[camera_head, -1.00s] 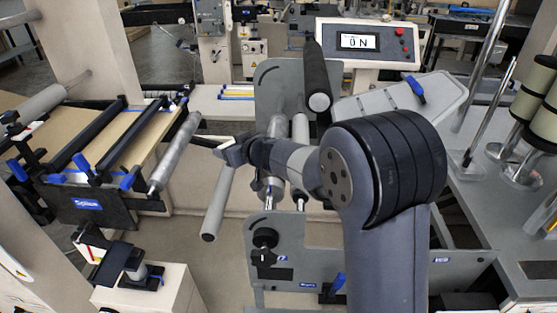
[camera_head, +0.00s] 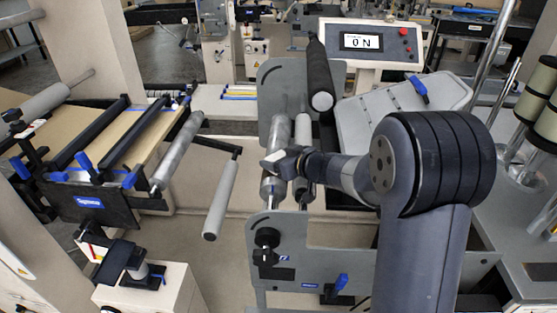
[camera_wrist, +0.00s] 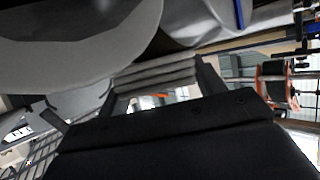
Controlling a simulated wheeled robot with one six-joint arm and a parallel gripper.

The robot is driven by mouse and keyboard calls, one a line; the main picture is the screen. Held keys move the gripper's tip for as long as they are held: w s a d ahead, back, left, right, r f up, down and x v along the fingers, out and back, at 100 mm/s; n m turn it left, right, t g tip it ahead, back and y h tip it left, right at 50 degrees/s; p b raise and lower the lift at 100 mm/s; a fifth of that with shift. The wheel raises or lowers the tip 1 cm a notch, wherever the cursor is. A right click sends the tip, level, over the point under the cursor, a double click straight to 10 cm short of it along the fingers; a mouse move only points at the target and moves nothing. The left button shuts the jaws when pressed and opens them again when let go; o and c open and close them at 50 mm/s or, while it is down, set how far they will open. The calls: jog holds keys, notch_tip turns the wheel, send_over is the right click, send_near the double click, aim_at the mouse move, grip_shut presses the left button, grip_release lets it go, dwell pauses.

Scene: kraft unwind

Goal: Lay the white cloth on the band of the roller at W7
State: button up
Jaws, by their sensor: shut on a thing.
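The white cloth (camera_wrist: 157,74), folded in several layers, is held between the two fingers of my gripper (camera_wrist: 155,85) in the wrist view. In the head view, my gripper (camera_head: 277,162) is over a grey metal roller (camera_head: 281,135), one of two side by side in the grey machine frame. A pale bit of the cloth (camera_head: 270,165) shows at the fingertips. A large grey curved surface (camera_wrist: 90,55) fills the wrist view just above the cloth; I cannot tell if they touch. I cannot read a W7 label, and the band is not clear.
A black roller (camera_head: 318,75) stands behind, near a control box reading "0 N" (camera_head: 360,42). A grey bar (camera_head: 221,200) juts out to the left of the rollers. A grey side plate (camera_head: 375,245) stands in front. Green-grey spools (camera_head: 540,120) stand at right.

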jog(key=shift+f, duration=0.1)
jog(key=o, duration=1.1)
jog(key=shift+c, duration=0.2)
jog(key=v, duration=1.2)
